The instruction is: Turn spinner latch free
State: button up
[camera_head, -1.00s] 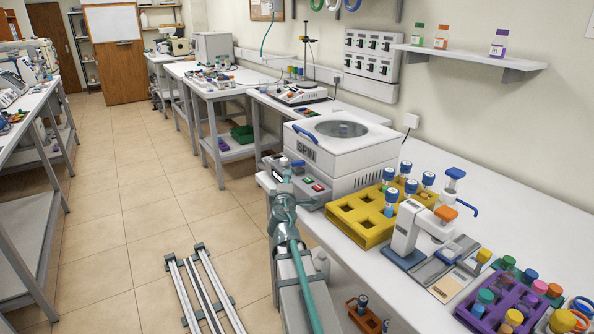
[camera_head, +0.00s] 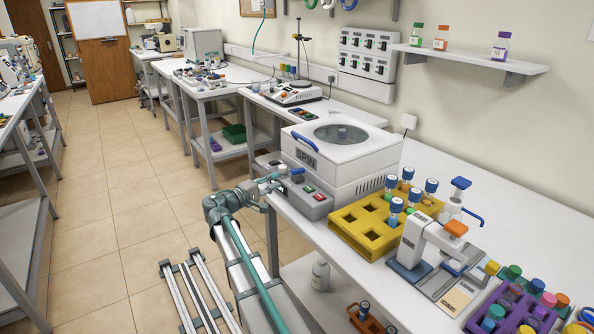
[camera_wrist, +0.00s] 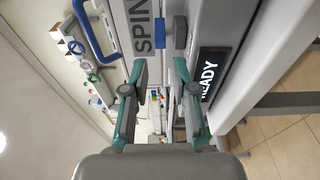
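The white spinner (camera_head: 335,165), marked SPIN, stands on the bench with its lid down and a blue handle (camera_head: 305,142) at the lid's front edge. In the wrist view, a small latch with a blue bar and grey knob (camera_wrist: 180,36) sits on its front, between the SPIN lettering and the READY display (camera_wrist: 212,75). In the head view, the latch (camera_head: 297,173) is small, close to my fingertips. My gripper (camera_head: 276,180) reaches in from the left at the spinner's front. In the wrist view, its fingers (camera_wrist: 161,76) are apart with nothing between them, short of the latch.
A yellow rack (camera_head: 372,235) with blue-capped vials stands right of the spinner. A white device with an orange knob (camera_head: 456,229) and a purple rack (camera_head: 505,310) are nearer. A control box with red and green buttons (camera_head: 312,195) juts out below the spinner's front. The aisle floor is clear.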

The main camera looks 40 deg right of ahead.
aim_at(294, 174)
jog(key=d+p, duration=0.1)
jog(key=d, duration=0.9)
jog(key=shift+d+p, duration=0.4)
grip_shut()
